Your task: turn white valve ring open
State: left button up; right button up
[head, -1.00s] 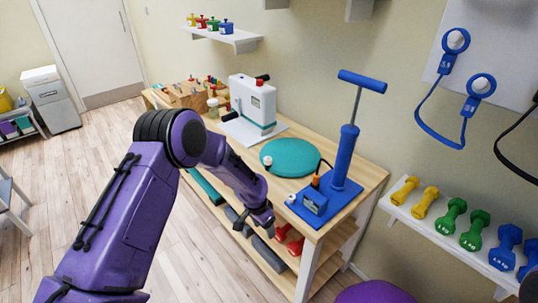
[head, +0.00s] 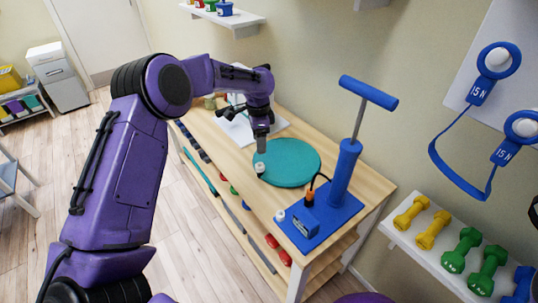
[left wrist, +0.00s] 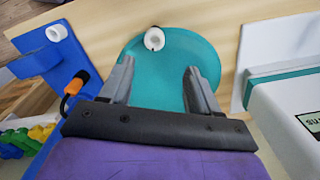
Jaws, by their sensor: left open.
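A small white ring (head: 260,168) with a dark centre sits at the near-left edge of the flat teal disc (head: 293,162) on the wooden bench; it also shows in the left wrist view (left wrist: 154,39). A second white ring (head: 280,215) sits on the corner of the blue pump base (head: 325,220), also in the left wrist view (left wrist: 56,32). My left gripper (head: 261,146) is open and empty. It points down above the disc, close to the first ring. In the left wrist view the ring lies ahead, between the lines of the two fingers (left wrist: 158,82), apart from both. My right gripper is out of view.
The blue pump's upright cylinder and T-handle (head: 368,93) stand right of the disc. An orange-tipped hose (head: 310,195) lies on its base. A white machine (left wrist: 285,115) stands behind the gripper. Dumbbells (head: 433,230) fill a wall shelf at right.

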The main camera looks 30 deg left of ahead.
pick_arm(q)
jog(key=p, duration=0.2)
send_over(260, 163)
jog(key=s, duration=0.2)
jog(key=f, duration=0.5)
jog(key=shift+w+d+f, duration=0.15)
jog(key=shift+d+f, duration=0.1)
jog(key=shift+f, duration=0.15)
jog(key=f, duration=0.1)
jog(key=w+f, duration=0.1)
jog(key=f, duration=0.1)
jog(key=shift+d+f, duration=0.1)
jog(key=shift+f, duration=0.05)
jog(key=shift+w+f, duration=0.15)
jog(key=shift+f, duration=0.2)
jog(key=shift+s+r, duration=0.1)
jog(key=shift+s, duration=0.25)
jog(key=shift+w, duration=0.1)
jog(key=c, duration=1.1)
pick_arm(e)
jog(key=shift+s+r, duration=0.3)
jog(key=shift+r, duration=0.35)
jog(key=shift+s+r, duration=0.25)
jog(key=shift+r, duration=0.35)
